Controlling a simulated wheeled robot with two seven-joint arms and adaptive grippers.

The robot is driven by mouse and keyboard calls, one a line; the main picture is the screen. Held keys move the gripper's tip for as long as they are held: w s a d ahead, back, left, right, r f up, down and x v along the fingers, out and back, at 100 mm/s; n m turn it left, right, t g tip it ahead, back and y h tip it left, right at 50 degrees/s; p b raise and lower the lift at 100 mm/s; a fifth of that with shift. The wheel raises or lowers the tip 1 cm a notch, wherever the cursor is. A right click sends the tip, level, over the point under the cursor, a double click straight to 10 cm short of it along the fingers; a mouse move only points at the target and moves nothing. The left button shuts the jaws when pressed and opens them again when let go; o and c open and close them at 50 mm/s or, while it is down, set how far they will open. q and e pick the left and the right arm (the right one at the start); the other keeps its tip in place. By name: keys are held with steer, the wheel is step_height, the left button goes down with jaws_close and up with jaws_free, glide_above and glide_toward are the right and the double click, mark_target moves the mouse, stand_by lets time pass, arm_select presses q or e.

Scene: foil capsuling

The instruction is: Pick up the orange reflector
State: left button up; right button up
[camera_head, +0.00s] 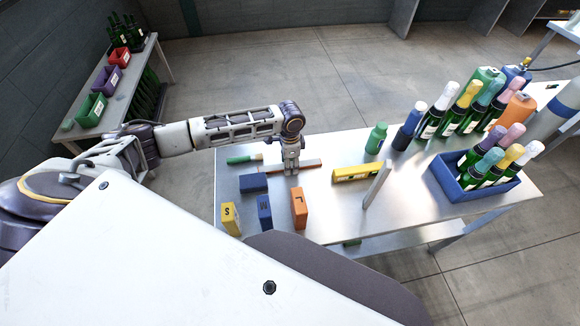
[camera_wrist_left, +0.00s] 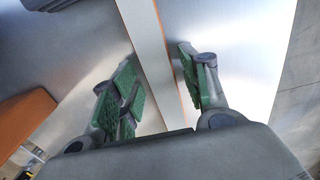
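The orange reflector (camera_head: 311,163) looks like a long thin bar lying on the steel table, with an orange-brown face in the head view. In the left wrist view the bar (camera_wrist_left: 146,38) shows a pale top and an orange edge. My left gripper (camera_head: 291,172) points down over the bar near its middle. In the wrist view its green-padded fingers (camera_wrist_left: 158,88) stand apart on either side of the bar, with gaps showing, so it is open. The lower end of the bar is hidden behind the gripper body. My right gripper is out of view.
An orange L box (camera_head: 299,208), a blue M box (camera_head: 264,212), a yellow S box (camera_head: 230,218) and a dark blue block (camera_head: 253,183) stand near. A green tool (camera_head: 243,159) lies left. A yellow box (camera_head: 357,172), upright plate (camera_head: 377,185) and bottles are right.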

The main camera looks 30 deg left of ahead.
arm_select(q)
steer(key=c, duration=0.8)
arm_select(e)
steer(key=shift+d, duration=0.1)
arm_select(q)
steer(key=shift+r, duration=0.1)
step_height(320, 180, up, 10)
stand_by(0.7)
steer(key=s+d+r+n+p, duration=0.2)
steer(key=d+r+n+p, duration=0.2)
steer(key=r+n+p, duration=0.3)
steer(key=n+p, duration=0.2)
steer(key=n, duration=0.1)
steer(key=shift+s+r+n, duration=0.2)
steer(key=shift+s+n, duration=0.1)
steer(key=shift+s, duration=0.05)
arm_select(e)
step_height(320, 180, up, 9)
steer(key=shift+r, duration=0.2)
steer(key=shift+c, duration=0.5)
